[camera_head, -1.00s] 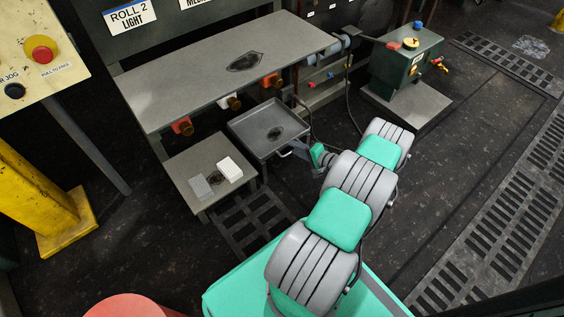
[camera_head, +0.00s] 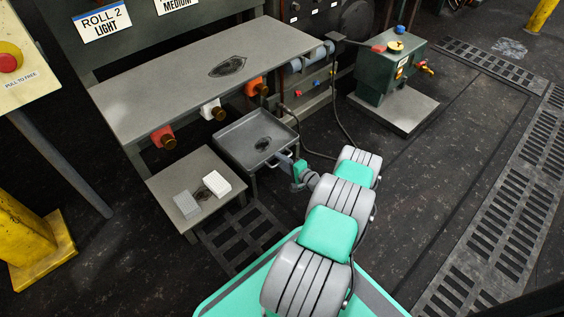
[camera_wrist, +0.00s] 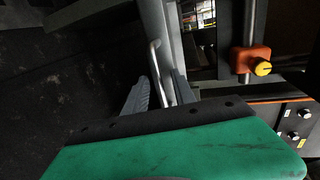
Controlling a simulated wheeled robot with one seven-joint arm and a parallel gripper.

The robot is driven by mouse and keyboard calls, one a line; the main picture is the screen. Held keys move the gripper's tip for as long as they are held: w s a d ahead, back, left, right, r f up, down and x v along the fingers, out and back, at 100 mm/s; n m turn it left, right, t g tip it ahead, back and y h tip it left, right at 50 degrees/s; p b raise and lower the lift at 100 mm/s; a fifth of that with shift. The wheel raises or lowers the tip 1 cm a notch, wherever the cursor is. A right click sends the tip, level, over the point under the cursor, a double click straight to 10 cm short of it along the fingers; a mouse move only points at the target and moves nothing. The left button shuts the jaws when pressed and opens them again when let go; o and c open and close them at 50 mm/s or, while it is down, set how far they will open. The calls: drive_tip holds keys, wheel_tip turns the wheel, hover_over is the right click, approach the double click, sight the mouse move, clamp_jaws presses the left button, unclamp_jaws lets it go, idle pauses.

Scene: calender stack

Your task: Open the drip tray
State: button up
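The drip tray (camera_head: 235,133) is a grey, shallow square pan with a dark stain, below the front edge of the long grey table. Its pale bar handle (camera_head: 283,161) is on the side facing my arm. My gripper (camera_head: 285,163) is at this handle in the head view. In the wrist view the handle (camera_wrist: 155,58) runs between the two grey fingers of my gripper (camera_wrist: 163,88). The fingers look apart, with small gaps beside the bar. Whether either finger touches it is hard to tell.
A low stand (camera_head: 185,217) with a grey block (camera_head: 187,205) and a white block (camera_head: 217,184) is left of the tray. Red, white and orange valves hang under the long table (camera_head: 190,85). A green machine box (camera_head: 385,75) stands right. Dark floor lies open on the right.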

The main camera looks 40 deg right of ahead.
clamp_jaws()
idle(1.2)
